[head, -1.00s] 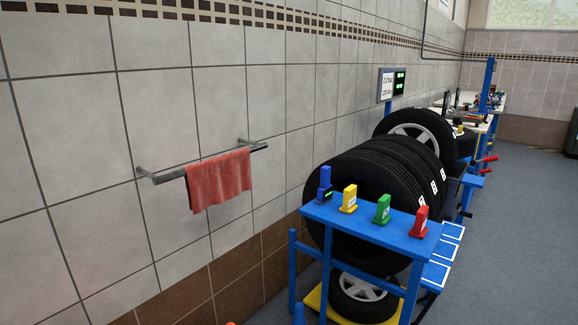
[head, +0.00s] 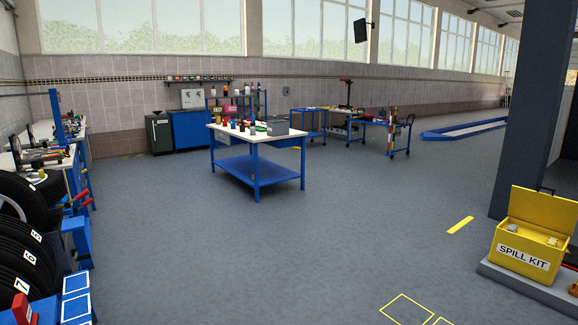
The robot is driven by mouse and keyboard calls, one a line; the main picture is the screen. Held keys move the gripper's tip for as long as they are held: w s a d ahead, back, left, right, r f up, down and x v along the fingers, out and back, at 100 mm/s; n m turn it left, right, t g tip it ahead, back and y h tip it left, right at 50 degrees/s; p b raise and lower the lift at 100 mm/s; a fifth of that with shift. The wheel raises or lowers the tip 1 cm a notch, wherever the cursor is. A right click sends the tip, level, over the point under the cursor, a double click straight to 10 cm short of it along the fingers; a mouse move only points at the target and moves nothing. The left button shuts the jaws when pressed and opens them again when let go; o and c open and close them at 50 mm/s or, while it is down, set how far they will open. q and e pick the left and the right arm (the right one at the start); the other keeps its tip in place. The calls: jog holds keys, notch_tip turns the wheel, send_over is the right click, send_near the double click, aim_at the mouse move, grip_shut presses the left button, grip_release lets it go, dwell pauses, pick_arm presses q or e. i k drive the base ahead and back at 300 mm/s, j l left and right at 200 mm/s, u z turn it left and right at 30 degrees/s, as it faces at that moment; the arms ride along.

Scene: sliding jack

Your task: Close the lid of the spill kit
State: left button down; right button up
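The spill kit (head: 520,248) is a yellow box labelled "SPILL KIT" at the right edge of the head view. It stands on a low grey platform (head: 515,283). Its yellow lid (head: 543,209) is open and tilted up at the back, with pale items showing inside the box. Neither of my grippers is in view.
Tyres (head: 22,250) and a blue stand fill the left edge. A blue workbench (head: 256,168) with a white top stands mid-room. A dark pillar (head: 533,100) rises behind the kit. The grey floor between is clear, with yellow markings (head: 408,309).

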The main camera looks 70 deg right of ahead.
aim_at(555, 213)
jog(key=z, duration=3.9)
jog(key=i+j+u, duration=0.25)
jog(key=i, duration=1)
jog(key=i+u, duration=0.25)
jog(key=i, duration=2.15)
jog(key=i+j, duration=0.1)
jog(key=i, duration=1)
jog(key=i+j+z, duration=0.1)
jog(key=i+z, duration=0.4)
jog(key=i+j+z, duration=0.25)
jog(key=i+z, duration=0.2)
jog(key=i+j+z, duration=0.35)
jog(key=z, duration=0.15)
